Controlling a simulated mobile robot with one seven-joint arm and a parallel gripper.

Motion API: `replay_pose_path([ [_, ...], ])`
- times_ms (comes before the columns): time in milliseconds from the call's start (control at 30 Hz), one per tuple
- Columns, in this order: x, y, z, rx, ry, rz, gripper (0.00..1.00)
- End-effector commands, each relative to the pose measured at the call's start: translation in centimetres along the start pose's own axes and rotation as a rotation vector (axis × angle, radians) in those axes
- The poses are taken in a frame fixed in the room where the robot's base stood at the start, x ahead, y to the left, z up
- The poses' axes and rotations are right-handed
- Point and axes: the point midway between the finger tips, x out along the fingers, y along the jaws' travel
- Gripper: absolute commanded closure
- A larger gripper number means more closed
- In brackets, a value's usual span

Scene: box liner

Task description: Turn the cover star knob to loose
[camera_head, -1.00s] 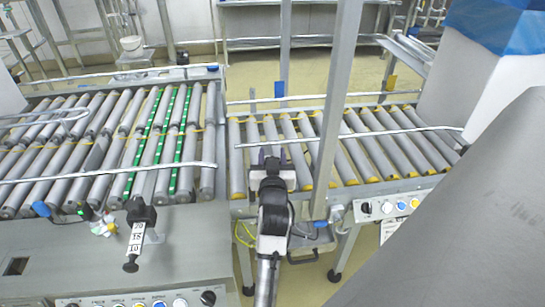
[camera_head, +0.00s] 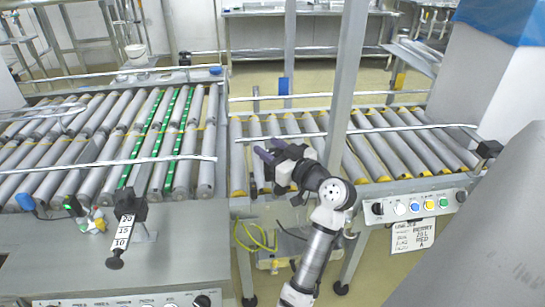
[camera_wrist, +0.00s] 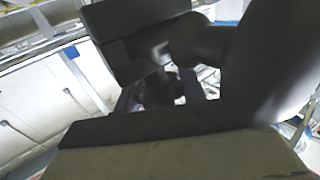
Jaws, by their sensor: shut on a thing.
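My gripper (camera_head: 268,153) is at the near side of the right roller conveyor, its purple fingertips pointing to the upper left. In the wrist view, it is shut on a dark, blurred thing (camera_wrist: 158,92), largely hidden by dark parts close to the camera. I cannot tell from its shape whether this is the cover star knob. A black knob (camera_head: 130,203) stands on a post above a number scale on the left machine, apart from my gripper. Another black knob (camera_head: 488,150) is at the right end of the right conveyor.
The left roller conveyor (camera_head: 88,182) with green strips lies left of my gripper. An upright metal post (camera_head: 345,90) rises just right of it. A silver guide rail (camera_head: 360,130) crosses above the right rollers. A button panel (camera_head: 415,207) is on the right front.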

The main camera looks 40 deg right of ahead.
Motion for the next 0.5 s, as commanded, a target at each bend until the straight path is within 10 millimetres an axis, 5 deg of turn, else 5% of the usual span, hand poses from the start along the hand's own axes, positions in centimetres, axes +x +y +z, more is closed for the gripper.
replay_pose_path([
  [500,-0.01,-0.35,0.14,0.004,-0.003,-0.199,0.82],
])
